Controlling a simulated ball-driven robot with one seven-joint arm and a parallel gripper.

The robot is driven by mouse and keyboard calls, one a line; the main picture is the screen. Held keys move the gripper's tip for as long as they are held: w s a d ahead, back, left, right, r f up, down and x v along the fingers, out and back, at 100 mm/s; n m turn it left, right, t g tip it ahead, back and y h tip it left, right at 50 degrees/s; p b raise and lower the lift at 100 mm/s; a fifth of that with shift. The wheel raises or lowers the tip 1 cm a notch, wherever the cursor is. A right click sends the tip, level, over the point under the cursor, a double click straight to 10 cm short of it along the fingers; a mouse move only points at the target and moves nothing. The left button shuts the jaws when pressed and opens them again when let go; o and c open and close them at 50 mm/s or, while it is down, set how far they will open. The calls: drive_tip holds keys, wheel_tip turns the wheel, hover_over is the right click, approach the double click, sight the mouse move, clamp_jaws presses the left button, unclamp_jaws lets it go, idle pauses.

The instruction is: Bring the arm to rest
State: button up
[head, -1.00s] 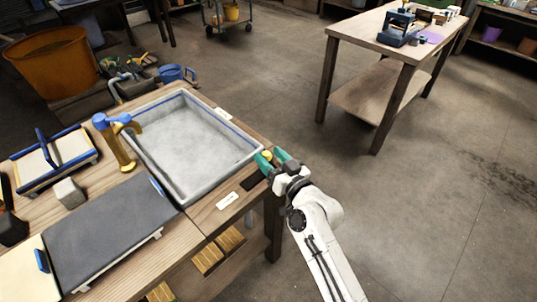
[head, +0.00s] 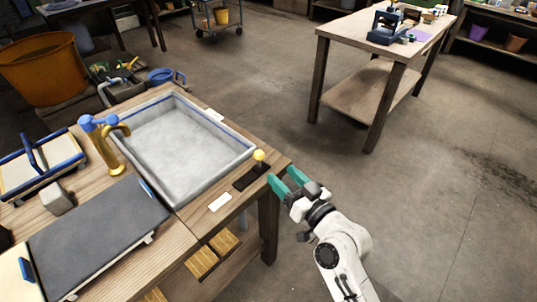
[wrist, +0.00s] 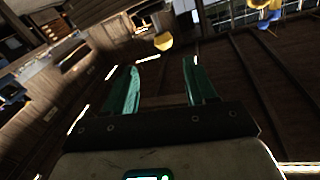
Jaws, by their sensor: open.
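My gripper (head: 283,180) has green fingers spread apart with nothing between them. In the head view it is just off the right end of the wooden bench, close to the corner. My white arm reaches up to it from the bottom of the view. In the wrist view the two green fingers (wrist: 163,88) are apart, with a dim, tilted background beyond.
The bench holds a grey basin (head: 183,150), a gold tap with a blue top (head: 106,135), a dark slanted board (head: 95,235) and a white label (head: 220,202). Another wooden table (head: 340,45) stands at the upper right. Bare floor (head: 440,190) lies to my gripper's right.

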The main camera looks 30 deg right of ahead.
drive_tip(key=s+a+f+n+g+y+p, duration=0.1)
drive_tip(key=s+a+f+n+g+p, duration=0.15)
drive_tip(key=s+f+g, duration=0.25)
drive_tip(key=s+d+f+m+g+h+p, duration=0.1)
drive_tip(key=s+g, duration=0.5)
drive_tip(key=s, duration=0.6)
drive_tip(key=s+d+f+m+g+h+p, duration=0.1)
drive_tip(key=s+g, duration=0.4)
drive_tip(key=s, duration=0.6)
wheel_tip(320, 180, down, 2)
drive_tip(key=shift+s+d+f+g+h, duration=0.25)
drive_tip(key=shift+s+d+g+h, duration=0.15)
drive_tip(key=shift+d+h, duration=0.5)
drive_tip(key=shift+w+d, duration=0.15)
drive_tip(key=shift+w, duration=0.05)
